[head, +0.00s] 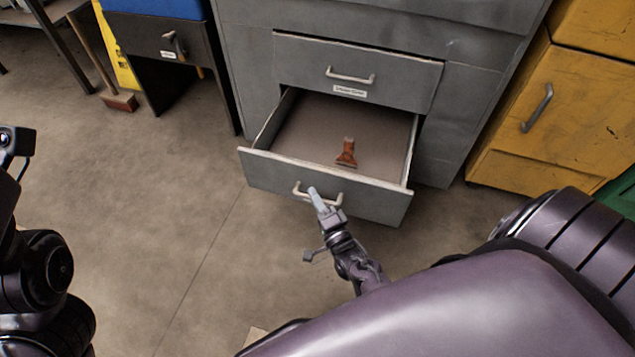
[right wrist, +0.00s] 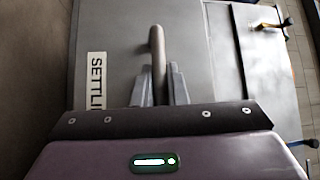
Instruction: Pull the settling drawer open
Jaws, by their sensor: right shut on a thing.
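The settling drawer (head: 270,178) is the lower grey drawer of the grey cabinet. It stands pulled well out, with its inside showing. Its front carries a pale bar handle (head: 300,190). A small brown tool (head: 346,154) lies on the drawer floor. My left gripper is not in view.
A shut grey drawer (head: 390,75) with its own handle is above. A yellow cabinet (head: 525,115) stands at the right and a dark cabinet with a blue top (head: 160,60) at the left. A broom (head: 118,100) stands further left. The concrete floor left of the drawer is clear.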

